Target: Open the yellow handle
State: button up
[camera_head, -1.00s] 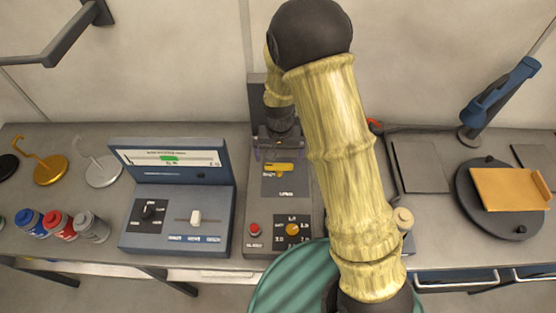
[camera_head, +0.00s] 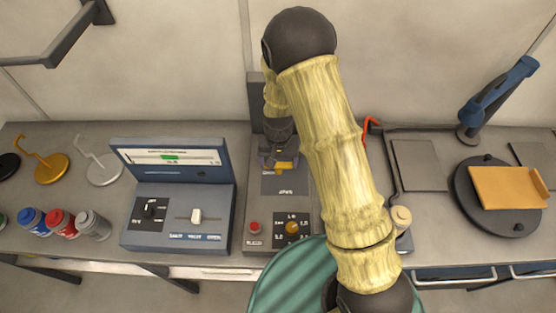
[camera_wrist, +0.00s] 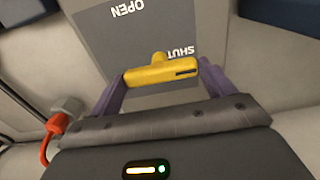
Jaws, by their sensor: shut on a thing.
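The yellow handle (camera_wrist: 160,71) is a short T-shaped bar on a grey panel (camera_wrist: 150,35) marked OPEN and SHUT. In the wrist view it lies beside the SHUT label, with OPEN further off at the upper left. My gripper (camera_wrist: 163,75) has its two purple fingers at the two ends of the bar and is shut on it. In the head view, the handle (camera_head: 284,167) shows only partly below my gripper (camera_head: 279,158), which hides the rest.
A red button (camera_head: 255,227) and a yellow dial (camera_head: 292,228) sit lower on the same unit. A blue-grey console (camera_head: 178,215) stands to its left. A red-orange hooked part (camera_head: 370,127) shows beyond my arm. Several coloured canisters (camera_head: 62,223) stand further left.

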jog(key=shift+n, duration=0.4)
jog(key=n+b, duration=0.1)
jog(key=n, duration=0.2)
jog(key=shift+w+b, duration=0.1)
jog(key=shift+b, duration=0.3)
jog(key=n+b, duration=0.1)
jog(key=n, duration=0.4)
jog(key=shift+n, duration=0.3)
jog(key=n, duration=0.8)
jog(key=shift+n, duration=0.3)
jog(key=o, duration=0.9)
